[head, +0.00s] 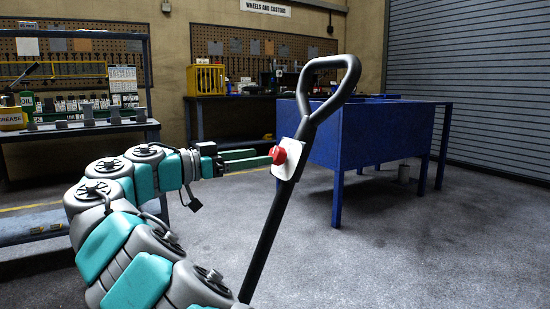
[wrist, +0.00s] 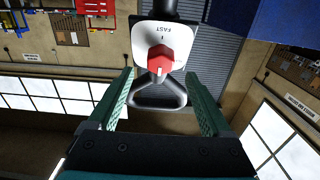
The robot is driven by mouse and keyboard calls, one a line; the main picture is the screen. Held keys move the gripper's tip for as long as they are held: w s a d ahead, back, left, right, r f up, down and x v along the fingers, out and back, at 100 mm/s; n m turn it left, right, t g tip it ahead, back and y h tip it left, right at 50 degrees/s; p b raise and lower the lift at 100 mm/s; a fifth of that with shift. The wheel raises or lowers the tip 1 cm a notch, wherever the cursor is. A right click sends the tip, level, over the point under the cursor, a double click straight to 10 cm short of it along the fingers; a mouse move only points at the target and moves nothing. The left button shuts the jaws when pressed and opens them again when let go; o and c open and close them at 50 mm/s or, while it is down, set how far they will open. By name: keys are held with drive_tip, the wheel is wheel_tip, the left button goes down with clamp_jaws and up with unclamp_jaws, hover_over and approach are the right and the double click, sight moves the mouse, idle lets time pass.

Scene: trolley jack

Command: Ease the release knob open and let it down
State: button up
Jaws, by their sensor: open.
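The red release knob (head: 278,155) sits on a white plate (head: 289,160) on the black tiller of the jack (head: 262,250), below its loop handle (head: 330,85). In the wrist view the knob (wrist: 160,62) shows a pale pointer line, and the plate (wrist: 150,42) reads FAST upside down. My gripper (head: 264,158) is open, with its green finger tips close to the knob from the left. In the wrist view the finger tips (wrist: 159,78) stand apart, one on each side of the knob, with gaps showing. The jack's lower body is out of view.
A blue table (head: 370,137) stands behind and right of the tiller. A shelving bench with bottles and boxes (head: 75,125) is at the left, and a workbench with a yellow crate (head: 206,78) at the back. Grey floor (head: 420,250) is clear at right.

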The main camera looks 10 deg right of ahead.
sight(273, 155)
drive_tip(key=x, duration=0.5)
drive_tip(key=shift+w+d+f, duration=0.1)
drive_tip(key=shift+w+d, duration=0.05)
drive_tip(key=shift+d, duration=0.2)
clamp_jaws()
idle(0.3)
